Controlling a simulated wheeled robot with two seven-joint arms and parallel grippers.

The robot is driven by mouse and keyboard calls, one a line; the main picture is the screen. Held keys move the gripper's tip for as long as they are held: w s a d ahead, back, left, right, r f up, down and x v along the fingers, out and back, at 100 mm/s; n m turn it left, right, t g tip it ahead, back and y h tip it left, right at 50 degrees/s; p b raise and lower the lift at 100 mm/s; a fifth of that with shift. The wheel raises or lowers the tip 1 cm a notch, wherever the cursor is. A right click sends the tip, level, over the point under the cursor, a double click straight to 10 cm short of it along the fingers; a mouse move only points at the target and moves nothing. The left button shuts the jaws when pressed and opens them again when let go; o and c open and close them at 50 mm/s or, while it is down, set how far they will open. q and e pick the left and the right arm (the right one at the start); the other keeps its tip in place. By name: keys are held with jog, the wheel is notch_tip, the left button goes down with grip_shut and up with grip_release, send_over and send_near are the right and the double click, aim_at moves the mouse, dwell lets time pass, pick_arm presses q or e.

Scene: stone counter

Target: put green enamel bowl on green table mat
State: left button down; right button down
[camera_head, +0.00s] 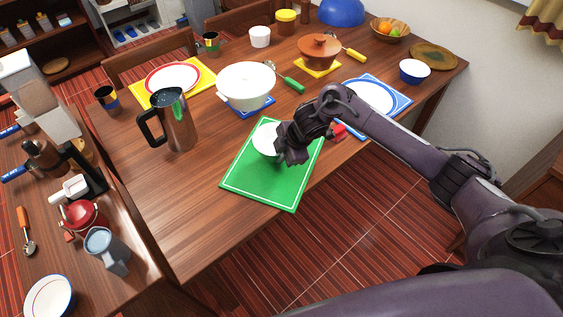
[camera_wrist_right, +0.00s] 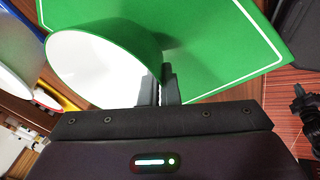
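The green enamel bowl, green outside and white inside, shows its white inside in the head view (camera_head: 267,138) over the far left part of the green table mat (camera_head: 255,185). In the right wrist view the bowl (camera_wrist_right: 95,70) is large beside the fingers, with the mat (camera_wrist_right: 215,50) behind it. My right gripper (camera_head: 290,157) is at the bowl's near right side. In the wrist view its fingers (camera_wrist_right: 160,88) are close together on the bowl's wall at the rim. I cannot tell whether the bowl's base touches the mat. My left gripper is not in view.
A metal pitcher (camera_head: 178,125) stands left of the mat. A white pot (camera_head: 245,85) on a blue mat, with a green-handled ladle, stands behind. A blue-rimmed plate (camera_head: 370,96) lies on a blue mat to the right. The mat's near part is bare.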

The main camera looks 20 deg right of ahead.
jog(key=shift+f, duration=1.8)
jog(key=shift+f, duration=0.1)
jog(key=c, duration=1.7)
grip_release()
jog(key=shift+r, duration=0.25)
jog(key=v, duration=1.2)
jog(key=shift+f, duration=0.1)
